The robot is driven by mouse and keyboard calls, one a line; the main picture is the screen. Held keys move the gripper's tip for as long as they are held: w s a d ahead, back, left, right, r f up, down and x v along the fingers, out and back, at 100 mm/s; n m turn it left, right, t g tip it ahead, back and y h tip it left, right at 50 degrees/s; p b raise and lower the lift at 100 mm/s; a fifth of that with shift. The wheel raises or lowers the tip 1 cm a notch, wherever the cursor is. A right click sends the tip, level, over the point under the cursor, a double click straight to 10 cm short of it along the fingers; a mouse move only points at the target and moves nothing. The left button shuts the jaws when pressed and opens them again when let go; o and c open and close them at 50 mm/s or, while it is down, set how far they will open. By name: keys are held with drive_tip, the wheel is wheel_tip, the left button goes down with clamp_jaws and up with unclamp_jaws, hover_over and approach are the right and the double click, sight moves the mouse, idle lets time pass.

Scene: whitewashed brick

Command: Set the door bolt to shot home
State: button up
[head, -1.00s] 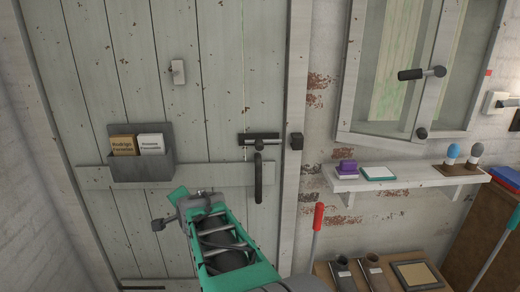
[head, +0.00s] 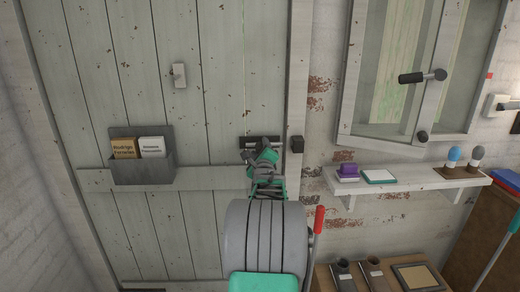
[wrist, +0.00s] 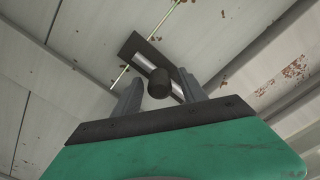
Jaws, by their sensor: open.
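The door bolt (head: 246,139) is a dark plate on the right side of the pale plank door, partly hidden by my gripper in the head view. The dark keeper block (head: 297,144) sits on the frame just to its right, and I see no rod across the small gap. In the wrist view the bolt plate (wrist: 133,44) shows a silver rod and a round dark knob (wrist: 158,84). My gripper (head: 260,152) is open in front of the bolt. The knob appears between its fingers in the wrist view; I cannot tell whether they touch it.
A grey card holder (head: 145,172) hangs on the door at left, with a small pale fitting (head: 179,75) above. To the right are a window (head: 405,70) with dark handles, a shelf (head: 410,182) with small items, and a red-handled tool (head: 319,220).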

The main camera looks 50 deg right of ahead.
drive_tip(key=shift+c, duration=0.2)
clamp_jaws()
idle(0.3)
idle(0.8)
